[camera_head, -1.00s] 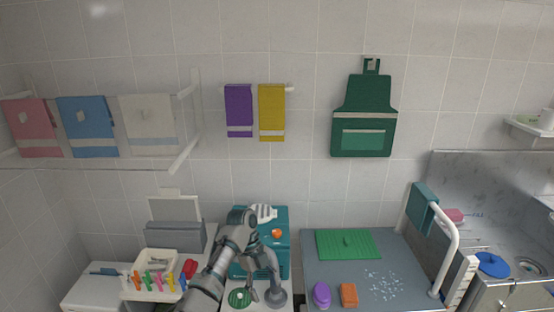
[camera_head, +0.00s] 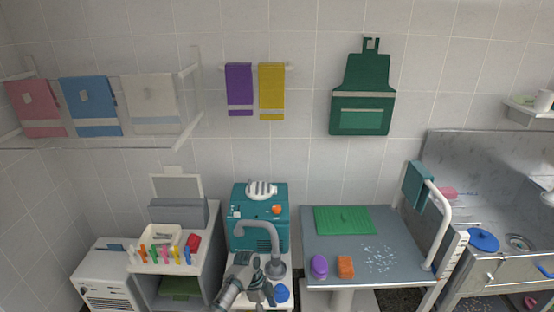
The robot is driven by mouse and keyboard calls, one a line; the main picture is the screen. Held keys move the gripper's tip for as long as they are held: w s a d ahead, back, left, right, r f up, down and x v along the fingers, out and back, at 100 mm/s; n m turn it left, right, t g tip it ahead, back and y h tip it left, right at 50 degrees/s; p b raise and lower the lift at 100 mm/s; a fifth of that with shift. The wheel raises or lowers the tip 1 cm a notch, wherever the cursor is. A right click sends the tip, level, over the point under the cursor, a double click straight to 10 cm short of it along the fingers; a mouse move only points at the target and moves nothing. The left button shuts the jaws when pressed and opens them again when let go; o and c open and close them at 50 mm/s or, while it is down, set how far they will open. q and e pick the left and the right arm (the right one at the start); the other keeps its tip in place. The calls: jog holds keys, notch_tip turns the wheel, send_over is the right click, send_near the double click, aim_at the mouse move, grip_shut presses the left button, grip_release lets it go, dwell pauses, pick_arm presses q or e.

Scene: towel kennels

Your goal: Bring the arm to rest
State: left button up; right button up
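My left arm comes in at the bottom centre of the head view, grey and bent. Its gripper (camera_head: 263,291) is low over the small white stand, in front of the grey curved pipe (camera_head: 262,228). The fingers are small, point down and partly overlap the wrist, so I cannot tell whether they are open or shut. No held thing can be made out. A blue round thing (camera_head: 282,293) is just right of the gripper; I cannot tell whether they touch. My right gripper is not in view.
A teal machine (camera_head: 245,205) stands behind the arm. A grey table (camera_head: 330,247) on the right carries a green mat (camera_head: 344,220), a purple bottle (camera_head: 319,266) and an orange sponge (camera_head: 346,267). A white tray (camera_head: 150,266) with coloured clips is left. Towels hang on the wall.

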pick_arm(q)
jog(key=s+a+f+n+t+p, duration=0.1)
jog(key=s+a+f+n, duration=0.15)
jog(key=s+f, duration=0.5)
jog(key=s+a+f+n, duration=0.1)
jog(key=s+f+n, duration=0.3)
jog(key=f, duration=0.6)
jog(key=s+a+f+n+t+p, duration=0.1)
jog(key=s+f+n, duration=0.4)
jog(key=f, duration=0.4)
jog(key=s+a+f+n+y, duration=0.1)
jog(key=s+a, duration=0.3)
jog(key=s, duration=0.4)
jog(key=s+a+f+n+t+y, duration=0.1)
jog(key=s+a+f+n, duration=0.3)
jog(key=s, duration=0.5)
jog(key=s+a+f+n+t+y, duration=0.1)
jog(key=s+a+f+n, duration=0.1)
jog(key=s+a, duration=0.4)
jog(key=s+n+p, duration=0.1)
jog(key=s, duration=0.2)
jog(key=shift+s+f, duration=0.2)
jog(key=shift+f, duration=0.15)
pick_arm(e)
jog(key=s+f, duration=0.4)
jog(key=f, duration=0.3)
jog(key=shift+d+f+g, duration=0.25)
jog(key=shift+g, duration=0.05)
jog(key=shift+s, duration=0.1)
